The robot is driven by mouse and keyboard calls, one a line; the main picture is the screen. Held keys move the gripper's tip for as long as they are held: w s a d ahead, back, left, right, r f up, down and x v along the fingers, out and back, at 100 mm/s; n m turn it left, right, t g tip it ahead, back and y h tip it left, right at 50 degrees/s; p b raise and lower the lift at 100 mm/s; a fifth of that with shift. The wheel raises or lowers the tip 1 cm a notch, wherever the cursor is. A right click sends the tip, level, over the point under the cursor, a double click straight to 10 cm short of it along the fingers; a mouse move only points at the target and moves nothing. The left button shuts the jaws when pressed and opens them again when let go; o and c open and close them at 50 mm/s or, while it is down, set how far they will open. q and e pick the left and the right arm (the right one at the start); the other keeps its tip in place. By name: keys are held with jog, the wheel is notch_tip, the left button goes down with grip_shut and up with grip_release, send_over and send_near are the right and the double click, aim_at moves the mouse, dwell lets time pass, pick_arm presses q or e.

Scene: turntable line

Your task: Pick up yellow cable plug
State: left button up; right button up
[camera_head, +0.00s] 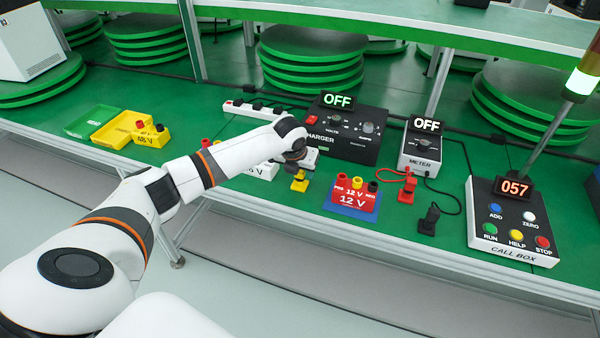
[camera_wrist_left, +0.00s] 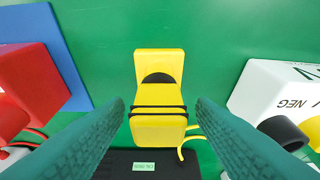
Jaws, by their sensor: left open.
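The yellow cable plug (camera_head: 299,185) lies on the green bench top in front of the charger. In the left wrist view the plug (camera_wrist_left: 159,65) has a black half-round mark and black bands, with a thin yellow cable at its lower right. My left gripper (camera_head: 300,168) is above the plug, pointing down. In the left wrist view its two teal fingers (camera_wrist_left: 161,104) are spread, one on each side of the plug, with green gaps between. The fingertips are largely hidden in the head view. My right gripper is not in view.
A red 12 V block (camera_head: 354,195) on a blue mat (camera_head: 335,207) stands just right of the plug. A white block (camera_head: 262,170) stands to its left, the charger (camera_head: 347,130) behind. Red (camera_head: 407,190) and black (camera_head: 429,219) plugs lie near the meter (camera_head: 421,152).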

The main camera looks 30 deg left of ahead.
pick_arm(q)
jog(key=shift+x, duration=0.8)
jog(key=c, duration=1)
jog(key=shift+o, duration=0.2)
jog(key=shift+r, duration=0.1)
notch_tip(320, 180, up, 10)
